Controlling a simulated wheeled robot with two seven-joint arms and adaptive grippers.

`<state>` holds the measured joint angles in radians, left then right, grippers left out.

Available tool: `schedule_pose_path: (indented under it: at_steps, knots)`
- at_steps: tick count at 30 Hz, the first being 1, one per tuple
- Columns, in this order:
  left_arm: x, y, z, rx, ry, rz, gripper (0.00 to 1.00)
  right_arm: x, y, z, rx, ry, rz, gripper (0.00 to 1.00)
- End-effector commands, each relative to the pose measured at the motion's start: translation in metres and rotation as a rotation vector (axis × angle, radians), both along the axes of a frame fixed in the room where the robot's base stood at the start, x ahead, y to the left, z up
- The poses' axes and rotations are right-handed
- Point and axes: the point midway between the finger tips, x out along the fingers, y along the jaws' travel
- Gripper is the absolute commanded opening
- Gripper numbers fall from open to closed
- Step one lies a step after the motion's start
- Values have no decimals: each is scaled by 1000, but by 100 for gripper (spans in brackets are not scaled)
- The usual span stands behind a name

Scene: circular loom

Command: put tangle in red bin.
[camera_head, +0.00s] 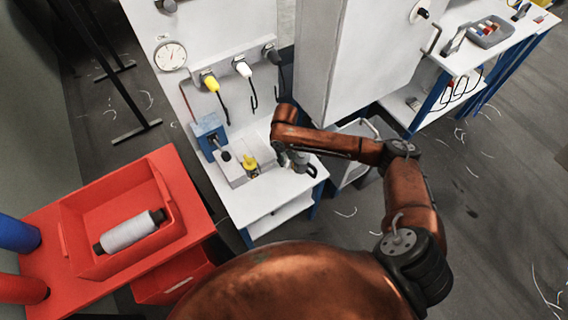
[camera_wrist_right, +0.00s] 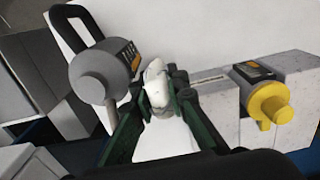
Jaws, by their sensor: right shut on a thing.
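My right gripper (camera_head: 298,162) is over the white machine's lower shelf, beside a grey housing. In the right wrist view its dark green fingers (camera_wrist_right: 160,100) are shut on a small, lumpy white thing (camera_wrist_right: 154,82), which looks like the tangle. A red open bin (camera_head: 175,284) stands low beside the red cart at the lower left. A shallower red tray (camera_head: 105,200) on top of the cart holds a grey-white spool (camera_head: 130,232). My left gripper is not in view.
A yellow knob (camera_wrist_right: 270,103) and a grey round knob (camera_wrist_right: 100,75) flank the gripper closely. A blue box (camera_head: 209,132) and hanging yellow and white handles (camera_head: 243,68) are on the machine. White thread scraps lie on the dark floor.

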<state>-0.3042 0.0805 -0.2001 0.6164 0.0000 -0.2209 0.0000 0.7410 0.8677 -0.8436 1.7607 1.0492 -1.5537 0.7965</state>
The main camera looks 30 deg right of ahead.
Motion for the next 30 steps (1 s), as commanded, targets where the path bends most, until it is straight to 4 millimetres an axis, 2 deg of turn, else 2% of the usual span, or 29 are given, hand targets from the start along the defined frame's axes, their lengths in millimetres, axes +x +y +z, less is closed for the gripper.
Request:
schedule_pose_path:
  at_steps: [3,7,18,19,21,30]
  knots:
    - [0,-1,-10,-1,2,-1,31,2,-1,-21,-1,4,0,0]
    - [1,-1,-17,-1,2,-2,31,2,-1,-36,-2,3,0,0]
    - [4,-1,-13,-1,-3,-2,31,2,-1,-37,0,1,-1,0]
    - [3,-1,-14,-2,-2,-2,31,3,-1,-36,0,0,0,16]
    - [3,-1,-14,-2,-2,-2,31,3,-1,-37,-1,0,0,20]
    - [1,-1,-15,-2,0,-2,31,3,-1,-36,-1,0,0,21]
